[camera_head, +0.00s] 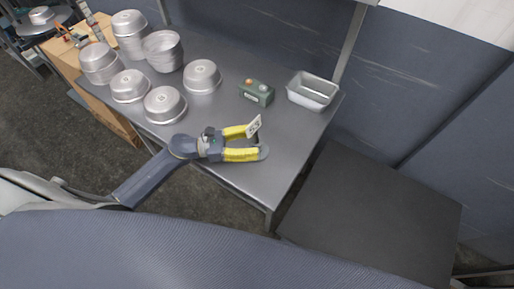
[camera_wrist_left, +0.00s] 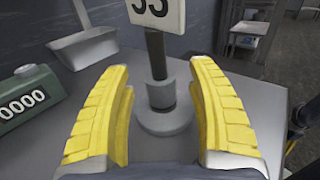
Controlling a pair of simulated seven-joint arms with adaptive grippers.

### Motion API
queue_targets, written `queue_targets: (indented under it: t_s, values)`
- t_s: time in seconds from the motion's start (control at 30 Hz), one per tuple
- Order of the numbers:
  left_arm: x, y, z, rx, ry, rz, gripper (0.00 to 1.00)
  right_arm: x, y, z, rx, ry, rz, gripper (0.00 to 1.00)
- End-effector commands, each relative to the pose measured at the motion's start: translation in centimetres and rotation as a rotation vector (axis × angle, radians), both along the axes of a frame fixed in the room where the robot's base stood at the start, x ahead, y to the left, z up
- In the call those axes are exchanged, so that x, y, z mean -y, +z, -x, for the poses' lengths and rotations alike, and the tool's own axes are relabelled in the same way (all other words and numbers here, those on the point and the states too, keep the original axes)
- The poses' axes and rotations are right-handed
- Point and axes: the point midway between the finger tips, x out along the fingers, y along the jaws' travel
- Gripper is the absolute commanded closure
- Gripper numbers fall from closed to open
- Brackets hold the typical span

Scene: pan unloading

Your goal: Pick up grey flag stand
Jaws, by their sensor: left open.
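The grey flag stand (camera_wrist_left: 166,110) has a round base, a thick collar and a dark post with a white number plate (camera_wrist_left: 157,12). It stands upright on the metal table (camera_head: 262,182). In the head view its plate (camera_head: 254,126) shows above my left gripper (camera_head: 262,145), while its base is mostly hidden. My left gripper's yellow fingers (camera_wrist_left: 160,120) are open, one on each side of the stand, with gaps to the post and base in the wrist view. My right gripper is not in view.
A green box (camera_head: 256,93) with buttons and a metal loaf pan (camera_head: 313,91) stand behind the stand. Several round pans (camera_head: 165,104) fill the table's left part. A dark flat surface (camera_head: 370,215) lies to the right.

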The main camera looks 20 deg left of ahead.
Motion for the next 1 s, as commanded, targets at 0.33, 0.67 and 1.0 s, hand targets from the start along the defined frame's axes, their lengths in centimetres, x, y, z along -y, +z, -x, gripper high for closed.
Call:
queue_targets:
  t_s: [0.33, 0.67, 1.0]
  values:
    - [1.30, -0.04, -0.58, -0.001, 0.001, -0.001, 0.41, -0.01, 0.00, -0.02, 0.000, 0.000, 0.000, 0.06]
    - [1.27, -0.05, -0.56, -0.001, 0.001, -0.001, 0.74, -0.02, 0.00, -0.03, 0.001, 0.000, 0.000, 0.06]
    - [1.27, -0.01, -0.56, 0.000, 0.001, -0.001, 1.00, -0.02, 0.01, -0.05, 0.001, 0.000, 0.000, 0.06]
